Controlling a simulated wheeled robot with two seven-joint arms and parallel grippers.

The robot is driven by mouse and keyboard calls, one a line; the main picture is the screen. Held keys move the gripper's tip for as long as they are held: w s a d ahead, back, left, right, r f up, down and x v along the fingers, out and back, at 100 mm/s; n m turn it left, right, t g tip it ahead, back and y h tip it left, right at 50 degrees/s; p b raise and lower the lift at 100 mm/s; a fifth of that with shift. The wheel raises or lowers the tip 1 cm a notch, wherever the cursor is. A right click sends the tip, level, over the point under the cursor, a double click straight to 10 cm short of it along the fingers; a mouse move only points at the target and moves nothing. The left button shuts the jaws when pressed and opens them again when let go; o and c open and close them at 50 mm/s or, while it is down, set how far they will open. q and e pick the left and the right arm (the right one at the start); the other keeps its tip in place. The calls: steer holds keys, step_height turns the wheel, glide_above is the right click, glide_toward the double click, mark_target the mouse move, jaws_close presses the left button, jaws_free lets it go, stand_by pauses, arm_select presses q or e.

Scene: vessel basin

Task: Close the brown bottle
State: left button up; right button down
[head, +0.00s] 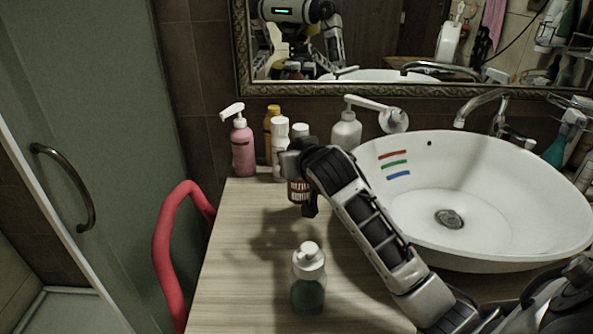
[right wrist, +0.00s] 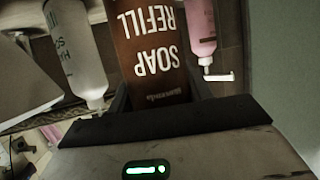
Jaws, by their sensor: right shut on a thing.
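The brown bottle (head: 297,190) shows partly in the head view, low beside my right gripper (head: 304,184), near the back left of the wooden counter. My right arm hides much of it. In the right wrist view the brown bottle (right wrist: 152,50) fills the space between the fingers of my right gripper (right wrist: 155,92), its "SOAP REFILL" label upside down in the picture. The gripper is shut on it. The bottle's mouth is hidden, so I cannot tell whether a cap is on. My left gripper is not in view.
A pink pump bottle (head: 243,150), an amber bottle (head: 271,122) and white bottles (head: 280,142) stand along the back wall. A clear-green bottle with a white top (head: 308,280) stands at the front. The white basin (head: 500,180) fills the right. The left counter is partly bare.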

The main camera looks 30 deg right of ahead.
steer(key=shift+w+f, duration=0.3)
steer(key=shift+w, duration=0.1)
steer(key=shift+w+d+f, duration=0.1)
steer(key=shift+w+f, duration=0.1)
steer(key=shift+f, duration=1.65)
steer(key=shift+f, duration=0.1)
steer(key=c, duration=0.6)
jaws_free()
steer(key=shift+f, duration=0.1)
steer(key=shift+r, duration=0.25)
steer(key=v, duration=0.7)
steer(key=shift+s, duration=0.25)
